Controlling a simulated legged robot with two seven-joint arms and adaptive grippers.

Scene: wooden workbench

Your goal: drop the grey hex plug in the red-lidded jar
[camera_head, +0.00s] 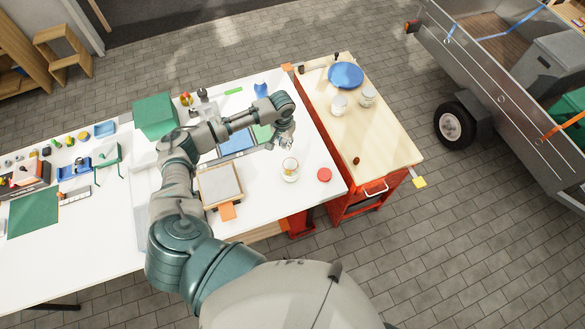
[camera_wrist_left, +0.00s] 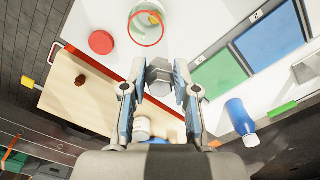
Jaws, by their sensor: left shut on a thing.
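The clear glass jar (camera_head: 290,174) stands open on the white bench top; its mouth with an orange-red rim (camera_wrist_left: 146,27) shows at the top of the left wrist view, with something small and yellowish inside. Its round red lid (camera_head: 324,174) lies on the bench to the right of the jar; it also shows in the left wrist view (camera_wrist_left: 101,42). My left gripper (camera_head: 286,144) is just behind the jar in the head view, above the bench. In the left wrist view it is shut on the grey hex plug (camera_wrist_left: 159,76), held between the fingertips, apart from the jar.
Blue (camera_wrist_left: 270,38) and green (camera_wrist_left: 219,75) numbered panels lie beside the jar. A blue bottle (camera_wrist_left: 239,116) is farther back. A wooden tray (camera_head: 220,186) lies left of the jar. A red wood-topped cart (camera_head: 375,140) adjoins the bench, with a blue plate (camera_head: 345,75) on it.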

